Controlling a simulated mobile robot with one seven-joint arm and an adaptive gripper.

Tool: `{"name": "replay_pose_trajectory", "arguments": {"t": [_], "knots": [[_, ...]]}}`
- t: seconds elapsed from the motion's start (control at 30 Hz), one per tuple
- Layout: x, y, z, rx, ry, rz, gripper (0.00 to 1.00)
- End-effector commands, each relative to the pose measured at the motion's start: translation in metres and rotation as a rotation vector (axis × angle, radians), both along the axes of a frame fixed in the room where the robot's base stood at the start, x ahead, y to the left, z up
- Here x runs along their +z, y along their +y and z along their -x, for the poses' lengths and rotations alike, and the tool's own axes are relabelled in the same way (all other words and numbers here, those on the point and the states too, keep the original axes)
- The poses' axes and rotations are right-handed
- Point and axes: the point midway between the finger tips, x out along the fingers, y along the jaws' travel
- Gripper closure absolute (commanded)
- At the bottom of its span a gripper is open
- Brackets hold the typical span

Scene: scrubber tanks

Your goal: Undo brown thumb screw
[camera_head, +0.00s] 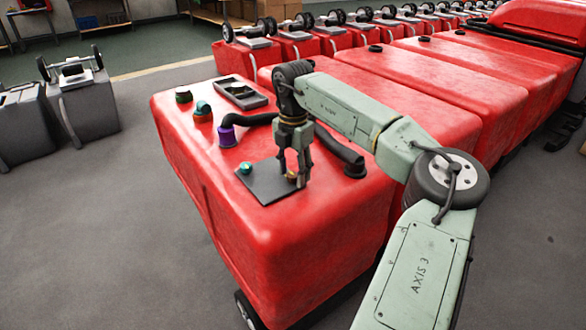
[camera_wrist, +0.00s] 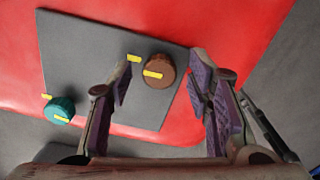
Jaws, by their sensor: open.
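The brown thumb screw (camera_wrist: 159,71) is a round knob with a yellow mark on its top. It sits on a dark grey plate (camera_wrist: 85,60) on top of the red tank, with another yellow mark on the plate beside it. In the wrist view my gripper (camera_wrist: 163,85) is open, one finger to the left of the screw and one to the right, neither seen to touch it. In the head view my gripper (camera_head: 294,180) points down over the plate's right part, and the screw (camera_head: 291,175) is mostly hidden behind the fingers.
A teal knob (camera_wrist: 60,109) with yellow marks is on the same plate; it also shows in the head view (camera_head: 245,168). A purple-collared black hose (camera_head: 227,137), capped fittings (camera_head: 203,112) and a grey tray (camera_head: 241,94) stand behind. A black hose (camera_head: 340,148) lies right of my gripper.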

Motion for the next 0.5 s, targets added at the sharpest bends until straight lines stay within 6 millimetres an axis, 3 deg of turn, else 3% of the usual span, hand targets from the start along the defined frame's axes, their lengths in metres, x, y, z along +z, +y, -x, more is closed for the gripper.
{"name": "replay_pose_trajectory", "arguments": {"t": [0.13, 0.5], "knots": [[0.0000, 0.0001, -0.0001, 0.000, 0.000, 0.000, 0.55], [0.0004, 0.0002, 0.0000, 0.000, 0.000, 0.000, 0.80]]}}
